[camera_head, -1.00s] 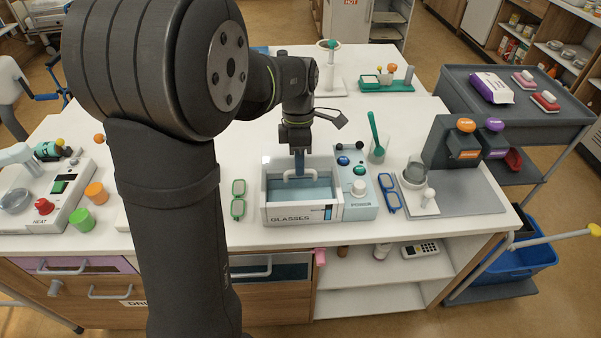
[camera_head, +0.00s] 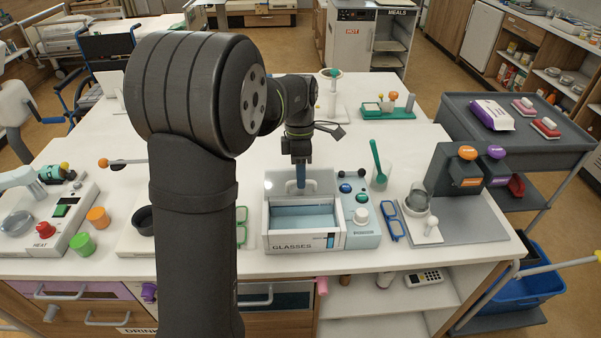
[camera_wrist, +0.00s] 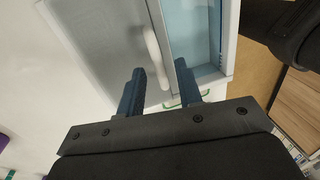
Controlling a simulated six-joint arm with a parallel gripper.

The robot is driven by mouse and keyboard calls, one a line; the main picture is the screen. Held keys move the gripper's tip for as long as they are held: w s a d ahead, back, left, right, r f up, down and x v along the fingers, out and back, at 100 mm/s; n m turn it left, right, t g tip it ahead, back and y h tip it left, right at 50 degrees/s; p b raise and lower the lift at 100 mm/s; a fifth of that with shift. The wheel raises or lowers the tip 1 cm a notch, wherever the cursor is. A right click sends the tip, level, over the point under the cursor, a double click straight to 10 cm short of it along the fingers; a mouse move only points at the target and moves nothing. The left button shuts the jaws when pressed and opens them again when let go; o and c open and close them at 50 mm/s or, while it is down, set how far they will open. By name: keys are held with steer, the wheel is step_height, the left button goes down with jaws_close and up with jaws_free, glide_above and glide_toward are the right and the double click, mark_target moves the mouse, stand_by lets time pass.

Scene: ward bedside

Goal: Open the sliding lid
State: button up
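The white box labelled GLASSES (camera_head: 292,247) stands on the table with its light blue inside showing at the front. Its pale sliding lid (camera_wrist: 95,40) covers the rear part and sticks out past the back of the box. The lid's white handle (camera_head: 291,188) also shows in the wrist view (camera_wrist: 153,48). My gripper (camera_head: 300,181) is at the handle from above. In the wrist view its blue fingers (camera_wrist: 160,82) are apart, with the handle's near end between them; a gap shows beside it. Whether a finger touches the handle is unclear.
A control panel with buttons and a knob (camera_head: 361,215) adjoins the box on the right. Blue glasses (camera_head: 392,221) lie beyond it, and green glasses (camera_head: 241,225) lie left of the box, partly behind my arm. The table behind the box is mostly clear.

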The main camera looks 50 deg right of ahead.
step_height(320, 180, up, 17)
steer(key=w+d, duration=0.2)
steer(key=shift+w+d, duration=0.15)
steer(key=shift+w, duration=0.05)
stand_by(0.6)
steer(key=f, duration=0.5)
steer(key=s+a+f, duration=0.1)
steer(key=f, duration=0.5)
steer(key=s+a+f, duration=0.1)
steer(key=f, duration=0.5)
steer(key=shift+s+a, duration=0.2)
steer(key=shift+s, duration=0.05)
steer(key=shift+w+d+r, duration=0.1)
steer(key=shift+r, duration=0.4)
step_height(320, 180, up, 16)
steer(key=w+d, duration=0.2)
steer(key=shift+w, duration=0.15)
steer(key=shift+d, duration=0.1)
